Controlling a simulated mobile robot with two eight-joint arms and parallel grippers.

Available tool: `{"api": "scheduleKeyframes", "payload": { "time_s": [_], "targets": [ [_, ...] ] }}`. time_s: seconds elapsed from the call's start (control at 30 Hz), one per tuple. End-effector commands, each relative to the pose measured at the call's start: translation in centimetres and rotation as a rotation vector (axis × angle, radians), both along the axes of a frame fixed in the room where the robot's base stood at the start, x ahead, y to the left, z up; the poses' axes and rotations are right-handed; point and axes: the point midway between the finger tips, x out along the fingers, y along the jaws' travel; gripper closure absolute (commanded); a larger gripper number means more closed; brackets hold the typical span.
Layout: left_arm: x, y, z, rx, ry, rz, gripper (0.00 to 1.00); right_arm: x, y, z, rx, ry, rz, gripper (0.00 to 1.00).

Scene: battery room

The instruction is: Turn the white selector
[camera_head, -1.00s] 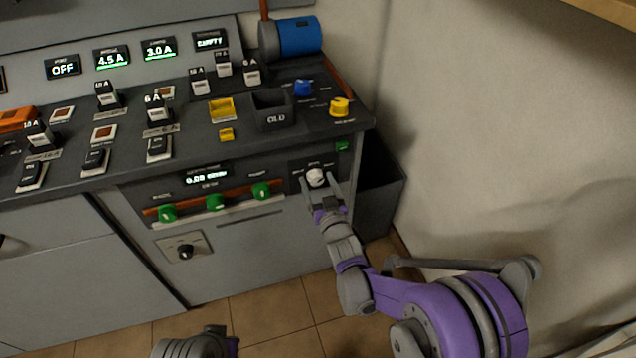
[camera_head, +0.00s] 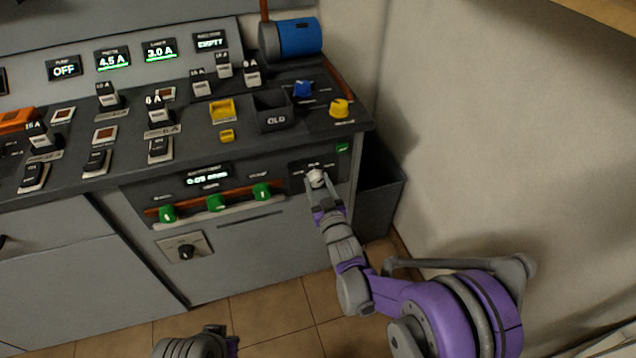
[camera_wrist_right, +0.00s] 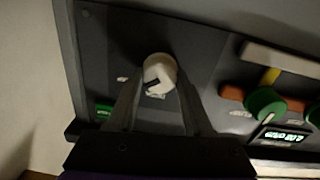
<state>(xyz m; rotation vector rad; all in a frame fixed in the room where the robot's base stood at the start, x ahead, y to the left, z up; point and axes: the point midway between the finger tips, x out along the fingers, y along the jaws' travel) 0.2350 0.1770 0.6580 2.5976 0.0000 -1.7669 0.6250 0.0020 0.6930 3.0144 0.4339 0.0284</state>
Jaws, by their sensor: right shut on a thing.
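The white selector (camera_head: 316,178) is a round knob on a dark panel at the right end of the console's front face. My right gripper (camera_head: 318,186) reaches up to it from below, with its two fingers closed on the knob's sides. In the right wrist view the white selector (camera_wrist_right: 159,73) sits between the fingertips of my right gripper (camera_wrist_right: 160,88), and a dark mark shows on its face. My left arm shows only as a grey part at the bottom edge of the head view; its gripper is out of sight.
A black keyed switch (camera_head: 186,251) sits lower. Blue (camera_head: 303,88) and yellow (camera_head: 340,107) knobs and a dark OLD bin (camera_head: 273,118) are on the console top. A dark bin (camera_head: 381,195) stands right of the console.

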Motion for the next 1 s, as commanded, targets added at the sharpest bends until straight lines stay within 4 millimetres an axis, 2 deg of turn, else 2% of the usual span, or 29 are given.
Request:
{"api": "scheduleKeyframes", "payload": {
  "time_s": [0.6, 1.0],
  "targets": [
    [-0.3, 0.0, 1.8, 0.000, -0.004, 0.000, 1.00, -0.1, 0.1, 0.0, -0.536, -0.174, 0.000, 1.00],
    [-0.4, 0.0, 2.5, 0.000, -0.006, 0.000, 1.00, -0.1, 0.1, -0.1, -0.774, -0.251, 0.000, 1.00]
  ]
}}
